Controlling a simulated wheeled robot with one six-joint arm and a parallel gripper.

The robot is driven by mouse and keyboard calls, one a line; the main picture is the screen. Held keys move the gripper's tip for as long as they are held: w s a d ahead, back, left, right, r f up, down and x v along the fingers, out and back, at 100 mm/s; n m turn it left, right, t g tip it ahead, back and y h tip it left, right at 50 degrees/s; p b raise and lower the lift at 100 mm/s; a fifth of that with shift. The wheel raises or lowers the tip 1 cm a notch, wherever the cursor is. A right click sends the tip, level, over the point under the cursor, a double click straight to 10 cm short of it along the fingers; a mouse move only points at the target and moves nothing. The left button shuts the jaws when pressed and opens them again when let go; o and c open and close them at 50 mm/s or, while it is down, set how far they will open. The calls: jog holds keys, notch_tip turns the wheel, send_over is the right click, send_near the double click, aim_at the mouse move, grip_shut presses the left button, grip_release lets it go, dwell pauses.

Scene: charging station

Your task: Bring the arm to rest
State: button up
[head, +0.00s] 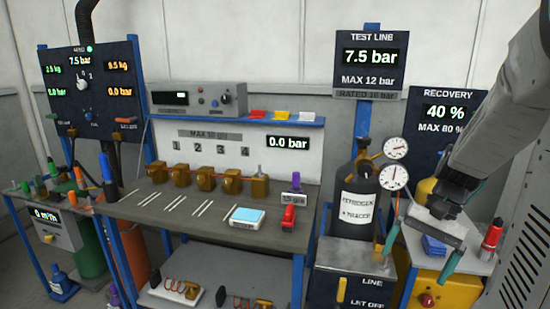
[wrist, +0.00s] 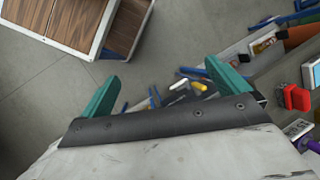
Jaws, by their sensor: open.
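My gripper (head: 428,248) hangs at the right of the head view, its green-tipped fingers spread apart with nothing between them. It is in front of the right-hand bench and the dark nitrogen cylinder (head: 358,200) stands to its left. In the wrist view my gripper (wrist: 160,85) is also open, with bare grey floor (wrist: 165,40) and parts of benches beyond the fingers. My arm comes down from the upper right of the head view.
A workbench (head: 140,207) with brass blocks (head: 205,177) fills the middle. A yellow box (head: 432,290), blue cloths (head: 433,246) and a red bottle (head: 491,238) are close to my gripper. A wood-topped cabinet (wrist: 80,20) shows in the wrist view.

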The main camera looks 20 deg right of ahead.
jog(key=s+a+r+n+t+h, duration=0.1)
jog(key=s+a+r+n+h, duration=0.1)
jog(key=a, duration=0.7)
jog(key=s+a+r+n+t+h, duration=0.1)
jog(key=s+a+r+n+h, duration=0.2)
jog(key=a+r+n, duration=0.3)
jog(key=s+a+n, duration=0.1)
jog(key=a+n, duration=0.1)
jog(key=a, duration=0.1)
jog(key=shift+s+a, duration=0.2)
jog(key=shift+a, duration=0.05)
